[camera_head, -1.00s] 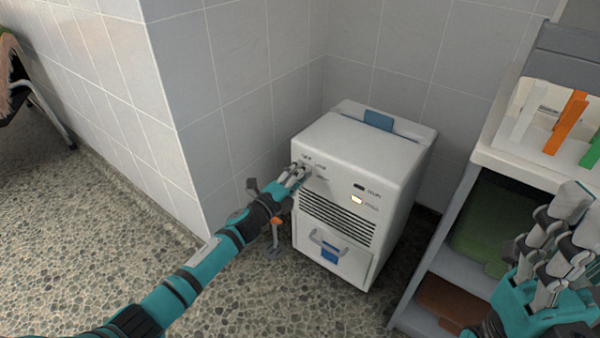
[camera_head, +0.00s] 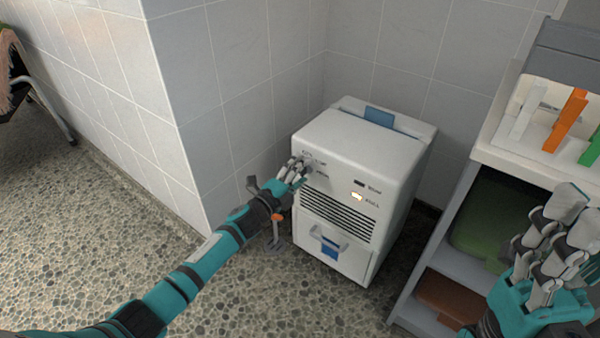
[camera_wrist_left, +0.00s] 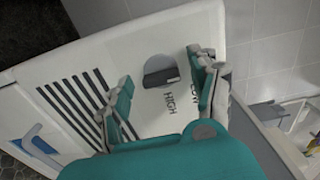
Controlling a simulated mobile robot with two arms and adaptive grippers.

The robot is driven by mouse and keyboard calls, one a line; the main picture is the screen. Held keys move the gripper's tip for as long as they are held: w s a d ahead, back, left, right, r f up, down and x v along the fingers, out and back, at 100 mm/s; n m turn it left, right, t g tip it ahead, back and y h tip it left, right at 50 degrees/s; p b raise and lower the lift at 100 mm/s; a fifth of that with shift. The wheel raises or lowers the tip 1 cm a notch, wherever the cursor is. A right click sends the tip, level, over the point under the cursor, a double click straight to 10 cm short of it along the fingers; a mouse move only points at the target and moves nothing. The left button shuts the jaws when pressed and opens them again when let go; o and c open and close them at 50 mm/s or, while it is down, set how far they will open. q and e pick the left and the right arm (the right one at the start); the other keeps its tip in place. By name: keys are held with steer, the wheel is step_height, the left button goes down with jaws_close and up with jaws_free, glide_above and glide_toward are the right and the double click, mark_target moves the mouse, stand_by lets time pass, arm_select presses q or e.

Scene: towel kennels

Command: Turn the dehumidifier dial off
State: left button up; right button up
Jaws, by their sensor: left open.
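The white dehumidifier (camera_head: 365,145) stands on the floor in the tiled corner. Its dial (camera_wrist_left: 158,72) shows in the left wrist view as a round grey disc with a dark raised bar. The words HIGH and LOW are printed beside it. My left gripper (camera_head: 298,168) is at the upper left of the front panel and hides the dial in the head view. In the left wrist view my left gripper (camera_wrist_left: 162,92) is open, its fingers on either side of the dial; I cannot tell whether they touch it. My right gripper (camera_head: 555,235) is at the right, away from the dehumidifier.
A small lit indicator (camera_head: 357,197) and a vent grille (camera_head: 340,215) are on the dehumidifier's front, above a handled drawer (camera_head: 330,245). A shelf unit (camera_head: 430,275) stands close on the right. Pebbled floor (camera_head: 260,310) is clear in front.

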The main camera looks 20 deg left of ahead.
arm_select(q)
steer(key=shift+s, duration=0.1)
steer(key=v, duration=1.1)
steer(key=shift+s+a, duration=0.15)
steer(key=shift+s, duration=0.25)
